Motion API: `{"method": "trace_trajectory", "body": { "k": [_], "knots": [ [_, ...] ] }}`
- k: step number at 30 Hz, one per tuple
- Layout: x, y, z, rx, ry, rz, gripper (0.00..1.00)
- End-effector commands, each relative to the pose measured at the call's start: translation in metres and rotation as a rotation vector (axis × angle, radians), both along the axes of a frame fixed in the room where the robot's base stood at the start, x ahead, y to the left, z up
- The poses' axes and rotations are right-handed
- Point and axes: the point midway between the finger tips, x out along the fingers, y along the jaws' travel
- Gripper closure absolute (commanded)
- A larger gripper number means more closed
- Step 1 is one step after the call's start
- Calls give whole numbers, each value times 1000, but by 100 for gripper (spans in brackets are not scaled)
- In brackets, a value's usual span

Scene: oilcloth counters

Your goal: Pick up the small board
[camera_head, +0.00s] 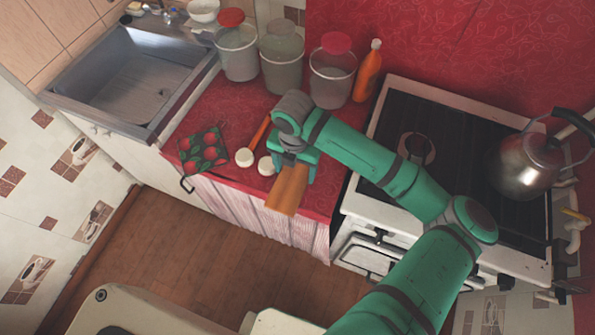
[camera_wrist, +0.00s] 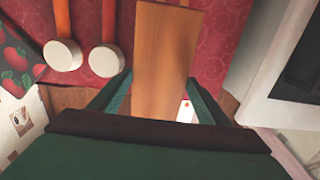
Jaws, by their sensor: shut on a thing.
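The small board (camera_head: 287,189) is a flat brown wooden piece at the front edge of the red counter in the head view. In the wrist view the board (camera_wrist: 162,60) runs lengthwise between the two green fingers. My gripper (camera_wrist: 158,98) is shut on it; in the head view my gripper (camera_head: 293,160) is above the counter's front edge, with the board sticking out towards the floor. The gripper hides part of the board in the head view. I cannot tell whether the board touches the counter.
Two mallet-like things with white ends (camera_head: 244,157) and orange handles lie left of the board, beside a strawberry-patterned item (camera_head: 203,150). Lidded buckets (camera_head: 333,75) and an orange bottle (camera_head: 368,70) stand behind. The stove (camera_head: 440,130) with a kettle (camera_head: 524,160) is right, the sink (camera_head: 135,80) left.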

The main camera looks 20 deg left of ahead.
Motion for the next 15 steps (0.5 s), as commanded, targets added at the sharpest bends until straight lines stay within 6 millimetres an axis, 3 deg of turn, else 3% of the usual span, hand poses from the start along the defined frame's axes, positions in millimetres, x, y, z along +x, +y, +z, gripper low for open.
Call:
{"method": "trace_trajectory", "body": {
  "k": [6, 15],
  "knots": [
    [-38, -6, 47, 2, -4, 7, 56],
    [-100, -21, 75, 0, -1, 1, 56]
  ]
}}
